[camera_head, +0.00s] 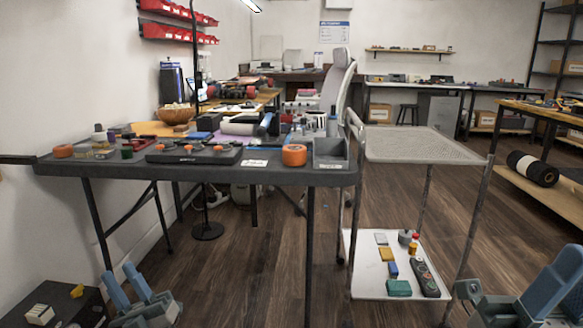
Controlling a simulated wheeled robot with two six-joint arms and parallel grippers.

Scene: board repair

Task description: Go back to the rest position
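My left gripper (119,271) is at the lower left of the head view. Its two blue fingers point up and stand apart, with nothing between them. It is in front of the long dark table, below its top. My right gripper (545,290) is at the lower right, partly cut off by the picture edge. One blue finger shows clearly, but the gap between its fingers cannot be made out. No held object shows in it.
The dark table (200,176) carries tools, an orange roll (294,155) and a grey bin (330,153). A metal cart (415,146) stands right of it, with small items on its lower shelf (370,275). A black box (63,303) is beside my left gripper. Wooden floor lies between.

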